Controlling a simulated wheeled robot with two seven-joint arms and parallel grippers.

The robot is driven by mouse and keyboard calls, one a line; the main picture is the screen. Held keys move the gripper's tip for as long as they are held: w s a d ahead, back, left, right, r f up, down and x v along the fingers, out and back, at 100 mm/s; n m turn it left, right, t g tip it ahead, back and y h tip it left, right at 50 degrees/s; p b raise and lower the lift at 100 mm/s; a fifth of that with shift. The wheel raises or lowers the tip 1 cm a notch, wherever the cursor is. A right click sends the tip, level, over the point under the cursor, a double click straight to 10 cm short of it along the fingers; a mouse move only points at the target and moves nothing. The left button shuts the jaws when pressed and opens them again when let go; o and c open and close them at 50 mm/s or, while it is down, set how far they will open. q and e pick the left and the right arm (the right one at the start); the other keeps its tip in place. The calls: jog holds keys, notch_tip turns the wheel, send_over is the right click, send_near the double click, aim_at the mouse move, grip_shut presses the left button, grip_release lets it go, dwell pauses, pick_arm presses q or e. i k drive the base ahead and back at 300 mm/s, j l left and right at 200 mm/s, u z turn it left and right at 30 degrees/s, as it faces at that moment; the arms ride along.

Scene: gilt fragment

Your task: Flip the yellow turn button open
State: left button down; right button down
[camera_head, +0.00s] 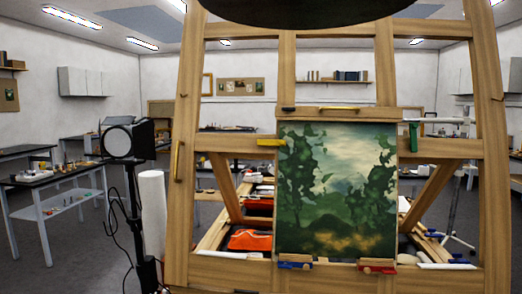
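The yellow turn button (270,142) lies level on the wooden easel (182,225), at the upper left edge of the painting (336,190). Its right end reaches over the painting's edge. A green turn button (413,137) stands upright beside the painting's upper right edge. A blue piece (294,265) and a red piece (377,269) lie level at the painting's bottom edge. The painting is a dark green landscape standing upright in the easel. Neither of my grippers is in view.
A yellow vertical handle (178,160) is on the easel's left post. A black lamp (128,138) on a stand and a white roll (152,220) stand left of the easel. A dark rounded shape (300,10) covers the top. Tables with small items stand behind and left.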

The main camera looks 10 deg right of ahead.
aim_at(282, 142)
jog(key=i+j+z, duration=0.1)
jog(key=i+j, duration=0.25)
jog(key=i+j+z, duration=0.1)
jog(key=i+j, duration=0.25)
jog(key=j, duration=0.15)
jog(key=i+j, duration=0.35)
jog(key=j+z, duration=0.05)
jog(key=j, duration=0.05)
